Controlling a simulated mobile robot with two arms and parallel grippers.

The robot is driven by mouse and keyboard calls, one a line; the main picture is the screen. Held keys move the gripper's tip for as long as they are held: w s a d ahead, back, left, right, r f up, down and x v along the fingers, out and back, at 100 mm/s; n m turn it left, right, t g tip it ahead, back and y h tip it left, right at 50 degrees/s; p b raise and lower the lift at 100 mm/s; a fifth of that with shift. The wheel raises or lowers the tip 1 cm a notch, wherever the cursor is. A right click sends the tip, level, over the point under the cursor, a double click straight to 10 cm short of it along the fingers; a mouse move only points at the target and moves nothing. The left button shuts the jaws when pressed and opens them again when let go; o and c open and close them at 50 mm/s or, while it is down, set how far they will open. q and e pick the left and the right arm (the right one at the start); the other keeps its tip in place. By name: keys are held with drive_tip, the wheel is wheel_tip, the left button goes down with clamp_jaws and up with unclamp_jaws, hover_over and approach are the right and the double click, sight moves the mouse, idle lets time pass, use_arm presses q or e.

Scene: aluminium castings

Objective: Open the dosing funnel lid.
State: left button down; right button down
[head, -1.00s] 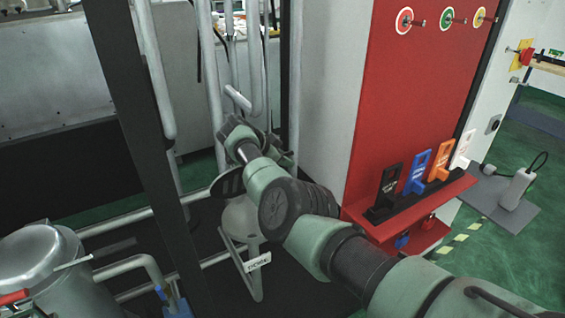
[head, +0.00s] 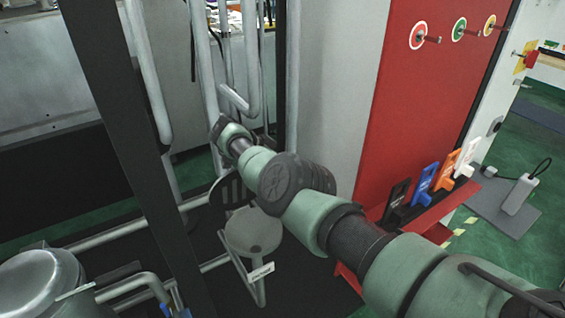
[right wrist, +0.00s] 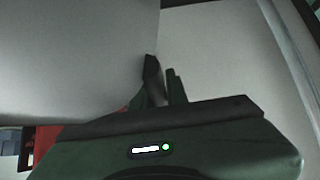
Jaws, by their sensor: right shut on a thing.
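The dosing funnel (head: 253,233) is a grey round-topped vessel on a tubular stand with a white label, low in the middle of the head view. I look into its round top, where a small dark spot shows. A dark, slotted plate (head: 230,191), which looks like its lid, stands steeply tilted at the funnel's back left rim. My right arm reaches over from the lower right, and its gripper is hidden in the head view. In the right wrist view my right gripper (right wrist: 164,84) is shut on a narrow part beside a large grey surface; I take it for the lid's handle.
A dark post (head: 130,150) and grey pipes (head: 150,85) stand left of the funnel. A grey and red cabinet (head: 425,90) stands close on the right, with a tag rack (head: 440,200). A metal vessel (head: 42,285) is at the lower left.

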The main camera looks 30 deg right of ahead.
drive_tip(key=shift+d+f, duration=0.1)
drive_tip(key=c, duration=1.4)
unclamp_jaws()
use_arm(q)
drive_tip(key=shift+w+d, duration=0.1)
drive_tip(key=shift+w, duration=0.15)
use_arm(e)
drive_tip(key=shift+d, duration=0.15)
use_arm(q)
drive_tip(key=shift+r, duration=0.1)
